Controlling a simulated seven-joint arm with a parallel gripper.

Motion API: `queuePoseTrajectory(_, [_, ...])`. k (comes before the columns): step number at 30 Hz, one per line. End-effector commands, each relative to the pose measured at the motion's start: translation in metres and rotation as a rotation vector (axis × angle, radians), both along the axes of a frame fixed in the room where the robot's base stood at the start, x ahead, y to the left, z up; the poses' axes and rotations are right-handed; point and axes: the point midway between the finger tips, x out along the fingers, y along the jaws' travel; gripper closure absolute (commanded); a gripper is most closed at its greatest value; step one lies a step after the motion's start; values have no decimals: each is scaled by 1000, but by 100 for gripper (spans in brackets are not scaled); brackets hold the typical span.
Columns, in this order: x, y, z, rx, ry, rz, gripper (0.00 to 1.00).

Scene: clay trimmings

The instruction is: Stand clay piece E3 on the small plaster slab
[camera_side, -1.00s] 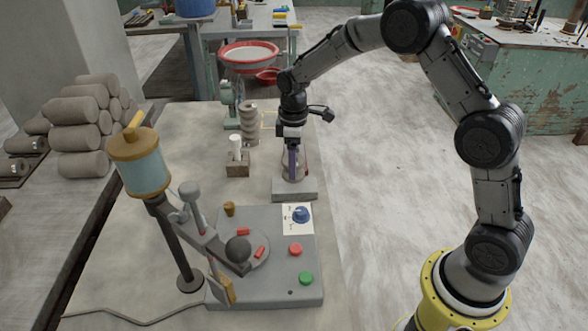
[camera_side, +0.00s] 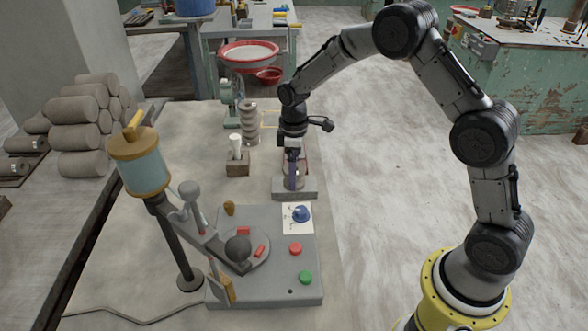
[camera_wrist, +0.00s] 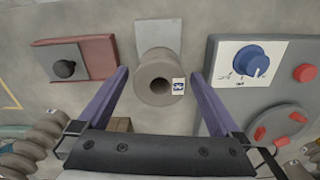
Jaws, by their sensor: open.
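A grey clay cylinder (camera_wrist: 152,92) with a round hole in its top stands upright between my fingers in the wrist view. It carries a small white tag with a dark mark that I cannot read as E3. A pale grey slab (camera_wrist: 158,32) shows beyond it; in the side view this looks like the grey block (camera_side: 308,189) beneath my gripper. The cylinder appears to be over the slab, but its base is hidden. My gripper (camera_wrist: 159,74) is open, with one purple finger on each side of the cylinder and gaps visible. In the side view my gripper (camera_side: 294,181) points down, largely hiding the cylinder.
The control panel with a blue knob (camera_side: 301,214) is close by. A ridged clay column (camera_side: 250,122) and a block with a white plug (camera_side: 237,166) stand left of my arm.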

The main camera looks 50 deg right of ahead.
Motion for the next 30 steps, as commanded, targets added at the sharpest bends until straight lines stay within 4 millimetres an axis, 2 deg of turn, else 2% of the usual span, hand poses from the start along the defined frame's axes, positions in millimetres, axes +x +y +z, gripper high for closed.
queuePoseTrajectory(5, [1, 0, 19, -1, -6, 0, 0])
queuePoseTrajectory(18, [1, 0, 103, -1, -4, 0, 0])
queuePoseTrajectory(24, [0, 0, 120, 0, -1, 0, 0])
queuePoseTrajectory(30, [-1, 0, 125, -1, -4, -3, 0])
